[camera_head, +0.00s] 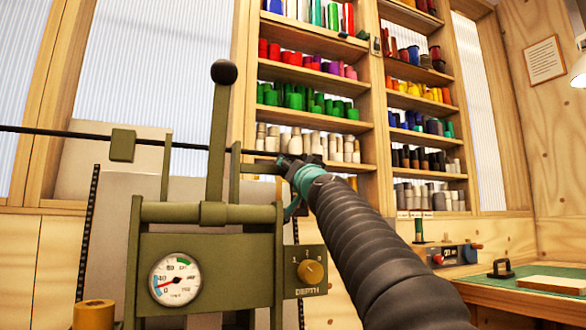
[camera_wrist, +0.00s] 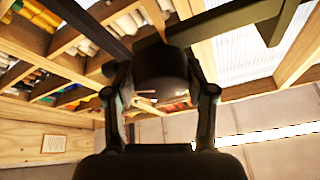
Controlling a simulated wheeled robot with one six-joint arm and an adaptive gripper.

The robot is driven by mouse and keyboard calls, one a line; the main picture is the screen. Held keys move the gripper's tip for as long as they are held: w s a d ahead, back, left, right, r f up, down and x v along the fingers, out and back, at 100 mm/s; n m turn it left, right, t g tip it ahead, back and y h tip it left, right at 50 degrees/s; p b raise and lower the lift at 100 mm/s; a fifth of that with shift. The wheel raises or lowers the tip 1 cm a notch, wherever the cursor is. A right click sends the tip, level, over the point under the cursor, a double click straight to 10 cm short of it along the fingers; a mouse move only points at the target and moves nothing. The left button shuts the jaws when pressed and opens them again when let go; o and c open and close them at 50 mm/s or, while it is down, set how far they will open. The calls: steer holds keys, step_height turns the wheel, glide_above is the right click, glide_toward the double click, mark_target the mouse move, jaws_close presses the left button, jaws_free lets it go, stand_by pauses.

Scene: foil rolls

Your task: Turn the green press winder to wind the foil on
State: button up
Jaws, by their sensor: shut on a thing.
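The olive-green press (camera_head: 205,265) stands at the left in the head view, with an upright lever (camera_head: 218,140) topped by a black ball. A short olive winder arm (camera_head: 262,168) reaches right from the press's upper part to my gripper (camera_head: 287,166). In the wrist view, my gripper (camera_wrist: 162,92) is shut on a dark rounded winder knob (camera_wrist: 160,72), with a finger on each side. In the head view the knob is mostly hidden by the fingers. A gold foil roll (camera_head: 94,314) shows at the lower left; its foil path is not clear.
A dark rod (camera_head: 60,132) runs across behind the lever. The press carries a round gauge (camera_head: 175,279) and a depth dial (camera_head: 311,272). Shelves (camera_head: 315,75) of coloured rolls stand behind. A green-topped bench (camera_head: 515,300) with a control box (camera_head: 455,255) is at right.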

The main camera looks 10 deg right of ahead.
steer(key=shift+r, duration=0.1)
steer(key=o, duration=1.2)
steer(key=shift+c, duration=0.2)
steer(key=shift+s, duration=0.15)
steer(key=v, duration=0.7)
steer(key=shift+s, duration=0.1)
